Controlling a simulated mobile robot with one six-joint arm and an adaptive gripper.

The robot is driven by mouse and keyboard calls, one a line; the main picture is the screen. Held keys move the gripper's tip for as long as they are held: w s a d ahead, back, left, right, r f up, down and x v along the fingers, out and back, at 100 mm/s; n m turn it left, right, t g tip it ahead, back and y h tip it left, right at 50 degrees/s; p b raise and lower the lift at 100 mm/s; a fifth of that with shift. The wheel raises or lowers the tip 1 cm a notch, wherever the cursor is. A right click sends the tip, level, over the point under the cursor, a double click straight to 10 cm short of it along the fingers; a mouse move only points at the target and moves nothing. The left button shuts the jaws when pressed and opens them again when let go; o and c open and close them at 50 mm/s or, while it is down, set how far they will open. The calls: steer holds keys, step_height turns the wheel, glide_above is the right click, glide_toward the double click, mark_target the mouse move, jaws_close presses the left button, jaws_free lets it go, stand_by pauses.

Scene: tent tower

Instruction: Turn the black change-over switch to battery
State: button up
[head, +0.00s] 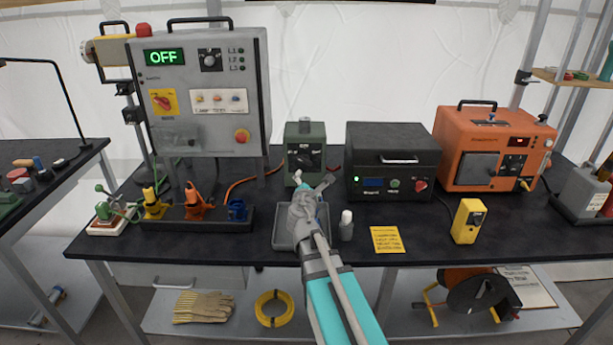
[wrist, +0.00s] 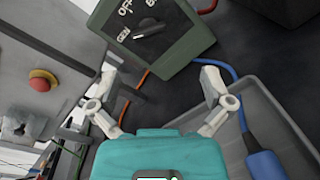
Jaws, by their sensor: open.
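The green switch box (head: 305,140) stands on the black table, left of the black power unit. Its black change-over switch (head: 306,158) is on the front face. In the wrist view the box is tilted at the top, with the black switch (wrist: 150,27) and the words OFF and GEN beside it. A light line on the knob lies near GEN; which end is the pointer, I cannot tell. The third label is cut off. My gripper (head: 313,183) is just in front of the box, open and empty. In the wrist view its fingers (wrist: 160,80) are spread, apart from the switch.
A grey tray (head: 284,240) lies under my gripper; a blue connector (wrist: 265,165) shows in it. Left is a grey panel (head: 205,130) reading OFF, with coloured plugs before it. Right are the black power unit (head: 392,160), orange generator (head: 470,150), yellow meter (head: 467,220) and white-capped bottle (head: 346,227).

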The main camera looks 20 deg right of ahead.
steer(key=n, duration=0.1)
steer(key=a+n+t+y, duration=0.1)
steer(key=f+n+b, duration=0.1)
steer(key=shift+w+a+n, duration=0.15)
steer(key=shift+w+n, duration=0.15)
steer(key=shift+w, duration=0.1)
